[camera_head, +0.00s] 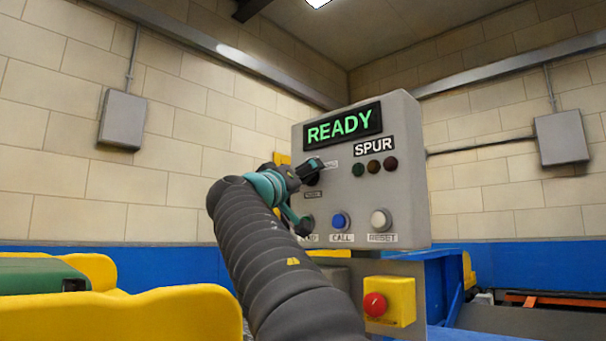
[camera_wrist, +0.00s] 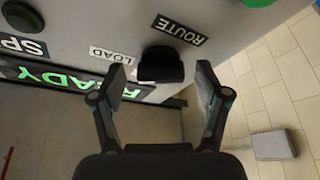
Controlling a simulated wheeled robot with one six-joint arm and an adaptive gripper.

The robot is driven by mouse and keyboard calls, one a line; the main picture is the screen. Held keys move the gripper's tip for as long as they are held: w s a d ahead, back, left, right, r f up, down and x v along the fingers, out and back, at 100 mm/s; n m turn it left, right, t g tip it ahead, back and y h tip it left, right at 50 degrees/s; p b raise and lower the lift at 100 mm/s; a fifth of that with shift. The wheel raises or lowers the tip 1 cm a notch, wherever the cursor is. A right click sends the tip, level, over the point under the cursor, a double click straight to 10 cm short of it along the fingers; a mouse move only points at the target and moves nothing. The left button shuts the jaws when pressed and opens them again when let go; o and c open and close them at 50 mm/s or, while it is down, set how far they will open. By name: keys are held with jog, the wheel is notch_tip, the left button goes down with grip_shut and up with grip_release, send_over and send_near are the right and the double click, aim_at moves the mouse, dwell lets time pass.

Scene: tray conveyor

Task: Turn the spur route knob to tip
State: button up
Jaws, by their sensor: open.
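The black route knob (camera_wrist: 161,65) sits on the grey control panel (camera_head: 345,220), between the ROUTE label (camera_wrist: 179,30) and the LOAD label (camera_wrist: 110,54) in the wrist view. A pale mark shows at its lower edge; I cannot tell exactly where it points. My gripper (camera_wrist: 160,79) is open, with one finger on each side of the knob and visible gaps. In the head view my gripper (camera_head: 307,198) is at the panel's left part and mostly hides the knob. The SPUR label (camera_head: 374,146) is on the panel. No tip label is readable.
The panel's display (camera_head: 343,125) reads READY in green. Three unlit lamps (camera_head: 374,168), a blue CALL button (camera_head: 340,220) and a white RESET button (camera_head: 380,220) are close by. A red stop button (camera_head: 375,304) is below. Yellow rails (camera_head: 130,315) are at lower left.

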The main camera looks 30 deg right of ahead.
jog(key=c, duration=1.2)
jog(key=shift+o, duration=0.2)
jog(key=shift+r+n, duration=0.1)
jog(key=shift+n, duration=0.3)
jog(key=shift+s+r+n+t+y+p, duration=0.1)
jog(key=shift+n+y+p, duration=0.85)
jog(key=shift+n, duration=1.15)
jog(key=shift+w+f+n+t+y+p, duration=0.1)
jog(key=shift+n+y+p, duration=0.55)
jog(key=shift+n+p, duration=1)
jog(key=shift+s+r+n+t+y+p, duration=0.1)
jog(key=shift+n+y+p, duration=0.6)
jog(key=shift+n, duration=1.85)
